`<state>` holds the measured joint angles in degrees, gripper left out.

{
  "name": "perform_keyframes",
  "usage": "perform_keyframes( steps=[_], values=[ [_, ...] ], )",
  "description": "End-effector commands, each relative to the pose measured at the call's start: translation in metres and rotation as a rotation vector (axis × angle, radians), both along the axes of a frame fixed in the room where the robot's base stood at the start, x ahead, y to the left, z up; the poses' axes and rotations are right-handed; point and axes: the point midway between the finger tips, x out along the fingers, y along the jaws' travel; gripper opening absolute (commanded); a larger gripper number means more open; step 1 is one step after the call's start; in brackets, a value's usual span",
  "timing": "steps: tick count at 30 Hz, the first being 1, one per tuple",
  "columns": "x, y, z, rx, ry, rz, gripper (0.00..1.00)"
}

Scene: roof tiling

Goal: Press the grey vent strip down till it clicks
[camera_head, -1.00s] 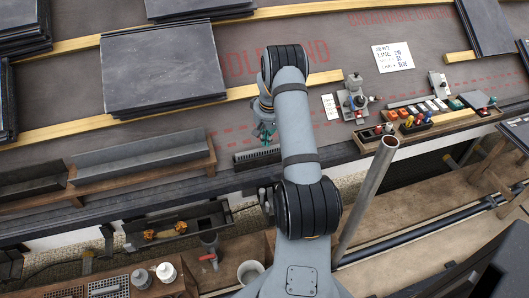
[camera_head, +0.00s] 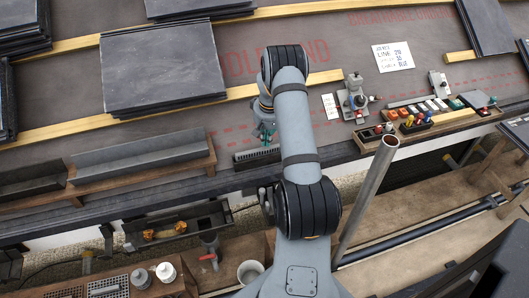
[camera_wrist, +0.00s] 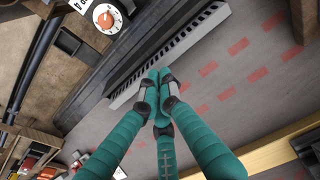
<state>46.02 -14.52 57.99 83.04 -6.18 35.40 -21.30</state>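The grey vent strip (camera_head: 257,155) is a slotted, comb-like bar along the lower roof edge, partly hidden behind my arm in the head view. In the wrist view the strip (camera_wrist: 180,50) runs diagonally, with its row of dark slots showing. In the head view my gripper (camera_head: 265,136) is just above the strip and largely hidden.
A grey trough (camera_head: 140,160) in a wooden holder lies left of the strip. A small metal device (camera_head: 354,100) and a wooden tray with coloured pieces (camera_head: 395,128) are at right. A slanted metal pole (camera_head: 368,195) rises right of my arm. Slate tiles (camera_head: 163,68) are stacked behind.

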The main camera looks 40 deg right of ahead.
Motion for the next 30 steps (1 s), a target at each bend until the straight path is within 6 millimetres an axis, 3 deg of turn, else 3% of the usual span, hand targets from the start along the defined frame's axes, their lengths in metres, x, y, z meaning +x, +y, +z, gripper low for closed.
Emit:
perform_keyframes(
  steps=[30],
  values=[
    [0.000, 0.000, -0.016, 0.000, 0.000, 0.000, 0.00]
  ],
)
